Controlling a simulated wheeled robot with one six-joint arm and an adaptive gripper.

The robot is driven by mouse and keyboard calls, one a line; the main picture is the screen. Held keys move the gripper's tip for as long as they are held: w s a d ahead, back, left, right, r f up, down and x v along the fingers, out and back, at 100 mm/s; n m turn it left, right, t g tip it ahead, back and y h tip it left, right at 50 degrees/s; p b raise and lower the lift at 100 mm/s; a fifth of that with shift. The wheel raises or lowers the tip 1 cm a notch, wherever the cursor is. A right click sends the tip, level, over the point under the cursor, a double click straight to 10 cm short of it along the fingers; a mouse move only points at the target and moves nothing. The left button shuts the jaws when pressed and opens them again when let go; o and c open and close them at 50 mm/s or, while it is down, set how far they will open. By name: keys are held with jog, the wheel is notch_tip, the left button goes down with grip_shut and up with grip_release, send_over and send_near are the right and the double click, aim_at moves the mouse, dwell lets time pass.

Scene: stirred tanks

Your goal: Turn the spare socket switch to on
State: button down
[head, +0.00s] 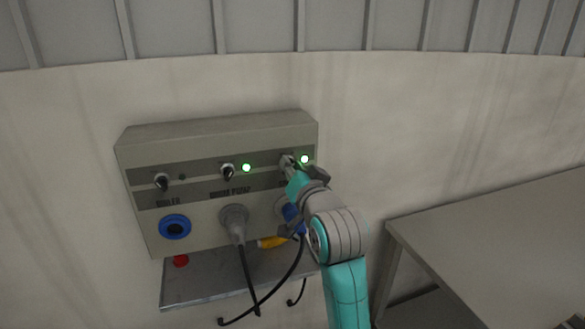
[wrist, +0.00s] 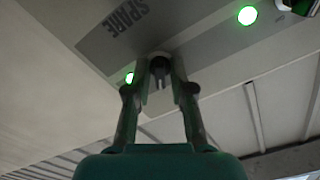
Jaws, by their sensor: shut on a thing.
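The spare socket switch is a small dark knob (wrist: 159,66) below the SPARE label (wrist: 125,28) in the wrist view. My gripper (wrist: 160,76) is shut on this knob, one finger on each side. In the head view my gripper (head: 288,164) is at the rightmost switch of the grey socket panel (head: 215,126) and hides most of it. A lit green lamp (head: 304,159) is right of this switch; it also shows in the wrist view (wrist: 129,78). The knob's exact pointing direction is hard to tell. The spare socket below is mostly hidden by my arm.
Left switch (head: 161,182) has a dark lamp; middle switch (head: 228,171) has a lit green lamp (head: 246,168). Below are a blue socket (head: 175,228) and a grey plug (head: 236,222). A metal shelf (head: 205,288) and hanging cables are underneath. A table (head: 490,235) stands right.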

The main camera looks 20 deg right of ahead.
jog(key=c, duration=1.2)
grip_release()
jog(key=shift+c, duration=0.2)
jog(key=s, duration=1.2)
jog(key=shift+f, duration=0.1)
